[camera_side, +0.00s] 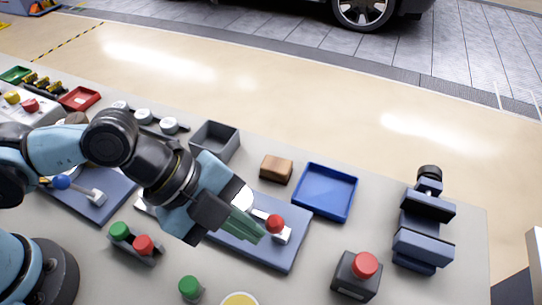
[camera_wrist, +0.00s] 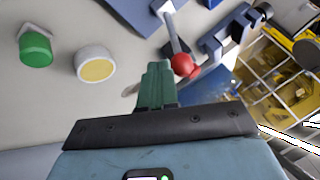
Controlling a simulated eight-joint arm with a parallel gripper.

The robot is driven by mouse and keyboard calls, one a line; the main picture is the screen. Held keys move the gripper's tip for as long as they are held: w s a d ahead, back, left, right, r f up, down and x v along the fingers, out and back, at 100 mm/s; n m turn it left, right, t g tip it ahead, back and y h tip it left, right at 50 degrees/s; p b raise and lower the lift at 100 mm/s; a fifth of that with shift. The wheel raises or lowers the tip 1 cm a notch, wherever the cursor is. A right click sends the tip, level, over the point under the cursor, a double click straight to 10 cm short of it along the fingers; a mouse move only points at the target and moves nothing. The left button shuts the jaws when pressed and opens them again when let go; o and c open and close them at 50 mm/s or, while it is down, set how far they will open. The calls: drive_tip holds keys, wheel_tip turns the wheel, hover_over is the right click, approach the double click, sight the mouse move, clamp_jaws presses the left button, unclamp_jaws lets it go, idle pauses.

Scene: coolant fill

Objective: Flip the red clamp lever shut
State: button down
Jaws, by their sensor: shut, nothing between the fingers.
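The red clamp lever's ball knob (camera_side: 275,223) sits over a pale metal bracket on a blue base plate (camera_side: 287,258). In the wrist view the red knob (camera_wrist: 185,65) is at the end of a grey metal arm (camera_wrist: 172,32). My gripper (camera_side: 252,232) has its green fingers shut and empty, just left of the knob in the side view. In the wrist view the fingertips (camera_wrist: 156,68) are also close on the knob's left; I cannot tell whether they touch. My gripper and wrist hide part of the plate in the side view.
A blue tray (camera_side: 352,205), a brown block (camera_side: 276,168) and a grey bin (camera_side: 228,148) lie behind the plate. A red push-button box (camera_side: 357,278) and a blue vise (camera_side: 425,235) stand to the right. A green-and-red button box (camera_side: 133,241) is at left.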

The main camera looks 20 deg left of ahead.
idle(0.3)
drive_tip(key=shift+w+r+g, duration=0.2)
drive_tip(key=shift+w+g, duration=0.15)
drive_tip(key=shift+g, duration=0.05)
drive_tip(key=w+r+n+g, duration=0.1)
drive_tip(key=w+n+g, duration=0.1)
drive_tip(key=w+g, duration=0.3)
drive_tip(key=shift+w+g, duration=0.4)
drive_tip(key=shift+w, duration=0.55)
drive_tip(key=shift+r, duration=0.8)
drive_tip(key=shift+s, duration=0.1)
